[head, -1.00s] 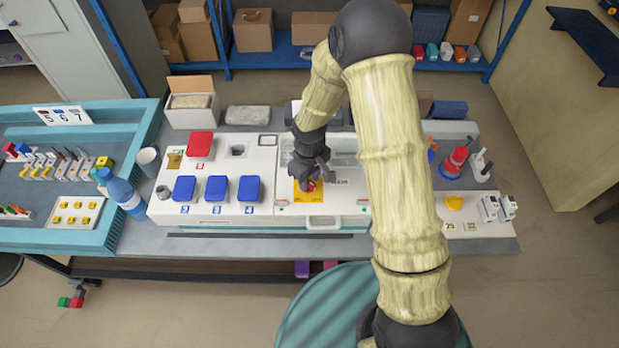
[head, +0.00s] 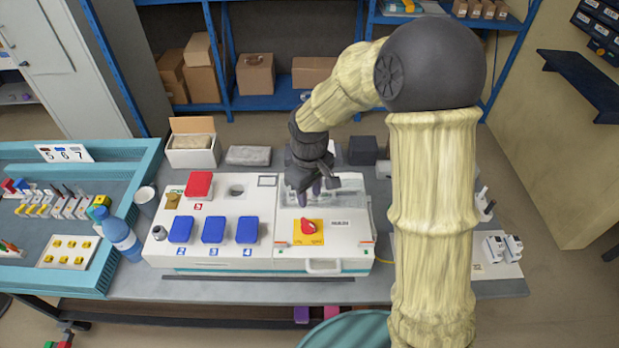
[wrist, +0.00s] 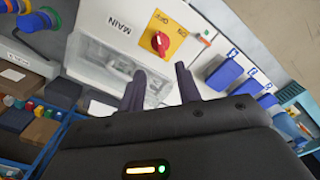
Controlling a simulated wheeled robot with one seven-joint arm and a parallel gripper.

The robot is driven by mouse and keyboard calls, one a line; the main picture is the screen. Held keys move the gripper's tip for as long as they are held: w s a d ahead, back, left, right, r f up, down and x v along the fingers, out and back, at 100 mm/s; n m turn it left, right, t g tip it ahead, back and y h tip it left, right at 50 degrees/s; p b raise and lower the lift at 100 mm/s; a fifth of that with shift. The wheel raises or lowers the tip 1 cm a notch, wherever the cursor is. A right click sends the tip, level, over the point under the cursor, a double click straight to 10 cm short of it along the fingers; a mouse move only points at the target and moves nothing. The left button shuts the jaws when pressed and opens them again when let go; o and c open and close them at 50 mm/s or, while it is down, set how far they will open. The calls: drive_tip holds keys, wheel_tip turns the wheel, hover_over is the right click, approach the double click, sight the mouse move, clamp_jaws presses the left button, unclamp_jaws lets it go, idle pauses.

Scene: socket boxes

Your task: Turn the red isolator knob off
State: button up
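The red isolator knob (head: 309,227) sits on a yellow plate (head: 318,239) on the white panel box (head: 350,262). In the wrist view the red knob (wrist: 160,42) shows on its yellow plate, with nothing touching it.
Several blue socket covers (head: 213,230) and one red cover (head: 199,185) stand left of the knob. A clear window (head: 347,205) lies behind it. A blue bottle (head: 123,238) and a cup (head: 146,198) stand at the box's left. Space above the knob is clear.

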wheel_tip(320, 180, up, 5)
drive_tip(key=shift+r, duration=0.2)
idle(0.5)
drive_tip(key=s+d+f+m+t, duration=0.2)
drive_tip(key=s+d+m, duration=0.6)
drive_tip(key=s+d, duration=0.4)
drive_tip(key=shift+s+d+m+t, duration=0.15)
drive_tip(key=shift+d+m+t, duration=0.2)
drive_tip(key=shift+d, duration=0.3)
drive_tip(key=shift+f, duration=0.1)
idle(0.4)
